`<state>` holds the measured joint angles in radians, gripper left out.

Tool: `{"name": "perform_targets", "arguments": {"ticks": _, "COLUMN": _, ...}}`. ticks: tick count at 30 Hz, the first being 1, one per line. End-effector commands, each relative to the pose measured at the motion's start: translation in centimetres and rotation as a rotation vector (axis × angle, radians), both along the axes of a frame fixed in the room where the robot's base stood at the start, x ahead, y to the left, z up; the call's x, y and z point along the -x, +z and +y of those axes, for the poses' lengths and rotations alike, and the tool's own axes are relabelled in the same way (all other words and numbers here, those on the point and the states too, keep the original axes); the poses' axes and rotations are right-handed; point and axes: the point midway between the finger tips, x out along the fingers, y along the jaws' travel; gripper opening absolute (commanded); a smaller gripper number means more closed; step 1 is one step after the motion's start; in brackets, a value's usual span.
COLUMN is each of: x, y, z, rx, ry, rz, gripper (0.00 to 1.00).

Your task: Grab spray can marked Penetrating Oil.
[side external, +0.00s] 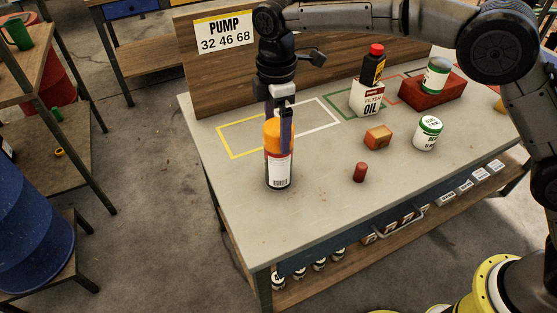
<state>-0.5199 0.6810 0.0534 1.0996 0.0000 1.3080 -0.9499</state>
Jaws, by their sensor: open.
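A spray can (279,170) with an orange top, a white label with a barcode and a dark lower rim stands upright on the grey workbench (230,185), near its left part. The label's name cannot be read from this side. My gripper (279,135) points straight down over the can. Its fingers are open and reach down at the can's orange upper part, one finger in front of it. Whether the fingers touch the can cannot be told. The far side of the can is hidden.
Right of the can stand a small red cylinder (359,172), an orange box (378,137), a white-green tin (427,133) and a white oil box (367,98) with a black bottle (373,66) on it. A red block (428,92) bears another tin (436,75). A wooden backboard (210,75) borders the rear.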

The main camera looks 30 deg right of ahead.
Motion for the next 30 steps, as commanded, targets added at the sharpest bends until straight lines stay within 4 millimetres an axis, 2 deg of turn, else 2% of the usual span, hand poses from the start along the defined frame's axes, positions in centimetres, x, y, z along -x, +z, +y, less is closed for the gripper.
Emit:
{"name": "perform_targets", "arguments": {"ticks": 5, "x": 0.0, "y": -1.1, "z": -0.1, "rx": 0.001, "ry": 0.000, "rz": 0.001, "gripper": 1.00}}
{"name": "perform_targets", "arguments": {"ticks": 15, "x": 0.2, "y": -5.4, "z": -0.3, "rx": 0.001, "ry": 0.000, "rz": 0.001, "gripper": 1.00}}
{"name": "perform_targets", "arguments": {"ticks": 24, "x": 0.2, "y": -5.9, "z": -0.2, "rx": 0.000, "ry": -0.001, "rz": 0.000, "gripper": 1.00}}
{"name": "perform_targets", "arguments": {"ticks": 26, "x": 0.2, "y": -5.9, "z": -0.2, "rx": 0.000, "ry": 0.000, "rz": 0.000, "gripper": 0.91}}
{"name": "perform_targets", "arguments": {"ticks": 30, "x": 0.2, "y": -5.8, "z": -0.2, "rx": 0.000, "ry": -0.001, "rz": 0.000, "gripper": 0.66}}
